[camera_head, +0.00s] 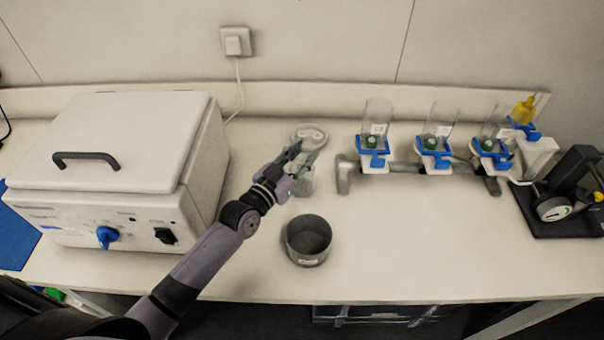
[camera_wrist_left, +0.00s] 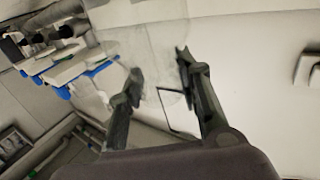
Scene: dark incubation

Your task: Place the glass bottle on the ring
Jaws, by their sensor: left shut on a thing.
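My left gripper (camera_head: 299,158) reaches in from the left and is shut on the clear glass bottle (camera_head: 303,184). The bottle shows faintly below the fingers, over the bench or on it; I cannot tell which. In the left wrist view the two fingers (camera_wrist_left: 159,73) stand on either side of the see-through glass (camera_wrist_left: 160,48). A round, pale, low thing (camera_head: 309,136) with a rim and a label lies just behind the gripper. It may be the ring, but I cannot tell for sure. My right gripper is not in view.
A dark round pot (camera_head: 308,240) stands in front of the gripper. A large white box-shaped device (camera_head: 120,160) with a blue knob is at the left. A rack (camera_head: 405,168) with several clear funnels is at the right, beside a black gauge device (camera_head: 568,190). The front right bench is clear.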

